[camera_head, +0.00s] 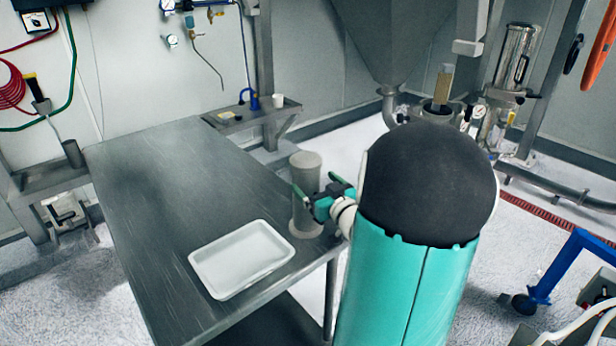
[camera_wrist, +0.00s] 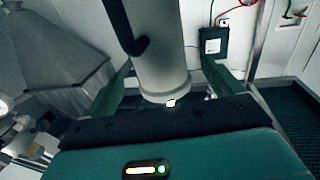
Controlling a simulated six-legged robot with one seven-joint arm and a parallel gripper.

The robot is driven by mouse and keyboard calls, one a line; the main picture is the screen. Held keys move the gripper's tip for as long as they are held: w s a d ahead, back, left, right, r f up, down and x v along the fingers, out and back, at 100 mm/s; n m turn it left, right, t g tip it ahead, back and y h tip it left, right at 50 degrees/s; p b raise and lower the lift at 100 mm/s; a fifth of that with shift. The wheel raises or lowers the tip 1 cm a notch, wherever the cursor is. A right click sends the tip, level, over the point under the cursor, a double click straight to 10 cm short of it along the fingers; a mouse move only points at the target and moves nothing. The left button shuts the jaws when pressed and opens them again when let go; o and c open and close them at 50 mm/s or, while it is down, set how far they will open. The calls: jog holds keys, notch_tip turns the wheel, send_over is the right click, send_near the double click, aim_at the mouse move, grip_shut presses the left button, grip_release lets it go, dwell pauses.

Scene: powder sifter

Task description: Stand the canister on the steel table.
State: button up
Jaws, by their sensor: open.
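The canister (camera_head: 306,172) is a pale grey cylinder. In the head view it is upright, and its wider lower rim appears to rest on the steel table (camera_head: 165,200) near the right edge. My gripper (camera_head: 312,198) is at about mid-height of the canister, reaching in from the right, with its green fingers open. In the wrist view the canister (camera_wrist: 162,65) lies between the two spread fingers (camera_wrist: 165,92), with gaps beside it. A black curved handle (camera_wrist: 125,30) shows on it. Whether a finger touches it is hard to tell.
A white tray (camera_head: 197,263) lies on the table, front left of the canister. The rest of the tabletop is clear. A small shelf (camera_head: 225,121) with a white cup stands behind the table. A hopper (camera_head: 395,45) hangs at the back. A blue frame (camera_head: 560,275) is at right.

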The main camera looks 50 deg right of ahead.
jog(key=v, duration=0.6)
jog(key=w+a+r+g+h, duration=0.1)
jog(key=w+a+r+g, duration=0.15)
jog(key=a, duration=0.35)
jog(key=w+a+r+g, duration=0.1)
jog(key=w+a+g, duration=0.25)
jog(key=a, duration=0.25)
jog(key=s+a+n+g+y, duration=0.1)
jog(key=s+a, duration=0.3)
jog(key=a, duration=0.4)
jog(key=s+a+n+g+y, duration=0.1)
jog(key=s+a+g+y, duration=0.1)
jog(key=a, duration=0.5)
jog(key=s+a+n+g+y, duration=0.1)
jog(key=s+a+g+y, duration=0.1)
jog(key=s+a, duration=0.4)
jog(key=a+y, duration=0.1)
jog(key=a, duration=0.1)
jog(key=shift+s+a+g, duration=0.3)
jog(key=shift+s+a, duration=0.1)
jog(key=shift+r, duration=0.1)
